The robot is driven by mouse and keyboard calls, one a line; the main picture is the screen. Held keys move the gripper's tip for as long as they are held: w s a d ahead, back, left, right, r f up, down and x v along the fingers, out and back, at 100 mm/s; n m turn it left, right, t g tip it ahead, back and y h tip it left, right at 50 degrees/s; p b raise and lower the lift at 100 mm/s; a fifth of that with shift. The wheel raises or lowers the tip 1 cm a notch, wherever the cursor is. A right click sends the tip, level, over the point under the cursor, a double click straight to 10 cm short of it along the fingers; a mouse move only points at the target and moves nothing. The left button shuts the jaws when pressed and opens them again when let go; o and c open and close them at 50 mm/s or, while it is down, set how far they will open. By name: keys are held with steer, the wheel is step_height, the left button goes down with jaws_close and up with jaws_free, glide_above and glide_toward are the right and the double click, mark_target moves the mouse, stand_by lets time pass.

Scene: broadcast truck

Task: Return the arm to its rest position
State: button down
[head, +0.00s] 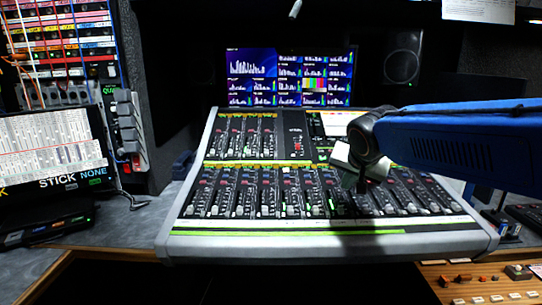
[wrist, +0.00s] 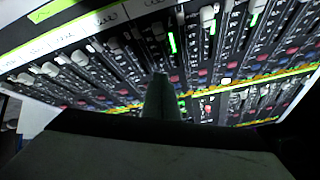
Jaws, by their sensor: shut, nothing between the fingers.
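My arm reaches in from the right edge of the head view, a blue link leading to a dark joint. My gripper (head: 350,178) hangs below that joint, over the middle of a large mixing console (head: 330,244). It is small and partly turned away in that view. In the wrist view my gripper (wrist: 160,82) shows as a dark green finger shape with no gap visible. It is shut and holds nothing. The console's faders and knobs (wrist: 205,75) lie beyond the fingertips. I cannot tell how far the tips are from the surface.
A monitor with meters (head: 252,68) stands behind the console, and a speaker (head: 403,58) is at its right. A screen (head: 50,150) and a patch rack (head: 65,50) fill the left. A lower button panel (head: 480,284) is at the bottom right. The space above the console's left half is clear.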

steer(key=s+d+f+n, duration=0.1)
steer(key=s+d+f, duration=0.1)
steer(key=s, duration=0.3)
steer(key=s+d+f+g, duration=0.1)
steer(key=s+d+f, duration=0.1)
steer(key=s, duration=0.4)
steer(key=s+d+f+n+g, duration=0.1)
steer(key=s+d+f, duration=0.2)
steer(key=s, duration=0.2)
steer(key=shift+s+f+n, duration=0.2)
steer(key=shift+s+n, duration=0.1)
steer(key=shift+s, duration=0.1)
steer(key=s+f+n+g, duration=0.1)
steer(key=s+f+n, duration=0.1)
steer(key=s+f, duration=0.5)
steer(key=s, duration=0.5)
steer(key=shift+s+d+f+n+g+y, duration=0.2)
steer(key=shift+d+f+n+g+y, duration=0.1)
steer(key=shift+d+f, duration=0.1)
